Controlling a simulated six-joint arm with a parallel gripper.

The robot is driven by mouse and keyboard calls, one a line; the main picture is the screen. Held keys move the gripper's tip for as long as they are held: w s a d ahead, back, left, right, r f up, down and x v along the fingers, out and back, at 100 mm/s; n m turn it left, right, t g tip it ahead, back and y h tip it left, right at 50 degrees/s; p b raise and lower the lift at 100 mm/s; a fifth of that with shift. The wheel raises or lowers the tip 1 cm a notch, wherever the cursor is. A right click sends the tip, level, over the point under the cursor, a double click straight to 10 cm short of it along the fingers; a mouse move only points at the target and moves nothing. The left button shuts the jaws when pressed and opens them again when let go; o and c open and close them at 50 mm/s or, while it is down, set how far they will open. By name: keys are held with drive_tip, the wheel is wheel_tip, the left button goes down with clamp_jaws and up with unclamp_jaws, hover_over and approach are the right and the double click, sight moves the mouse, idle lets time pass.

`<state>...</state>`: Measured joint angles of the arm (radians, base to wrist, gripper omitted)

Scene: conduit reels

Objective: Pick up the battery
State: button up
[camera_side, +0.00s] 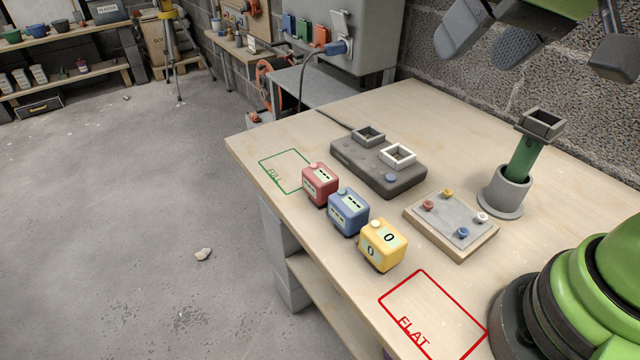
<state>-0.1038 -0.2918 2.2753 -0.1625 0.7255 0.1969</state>
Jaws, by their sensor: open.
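Three small battery-like blocks stand in a row on the wooden bench: a red one (320,185), a blue one (348,211) and a yellow one (383,245). The red and blue ones carry pale displays with dark marks; the yellow one shows "0" on its faces. I cannot tell which one the task means. My gripper (560,50) is at the top right, partly cut off by the frame edge. Its grey fingers are apart and empty, high above the bench and well away from the blocks.
Behind the blocks is a dark dock (378,166) with two square sockets. A board with coloured knobs (451,225) and a green handle (525,155) upright in a grey cup (507,192) stand to the right. Outlined FULL (286,171) and FLAT (433,314) areas are empty.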

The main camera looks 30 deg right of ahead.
drive_tip(key=w+a+f+n, duration=0.1)
drive_tip(key=w+a+f, duration=0.1)
drive_tip(key=w+f, duration=0.3)
drive_tip(key=n+g, duration=0.2)
approach(321, 173)
drive_tip(key=shift+h, duration=0.4)
drive_tip(key=x, duration=0.2)
drive_tip(key=a+x, duration=0.1)
drive_tip(key=x, duration=0.1)
drive_tip(key=shift+w+f, duration=0.2)
drive_tip(key=shift+f, duration=0.15)
drive_tip(key=shift+x, duration=2.85)
drive_tip(key=shift+d, duration=0.1)
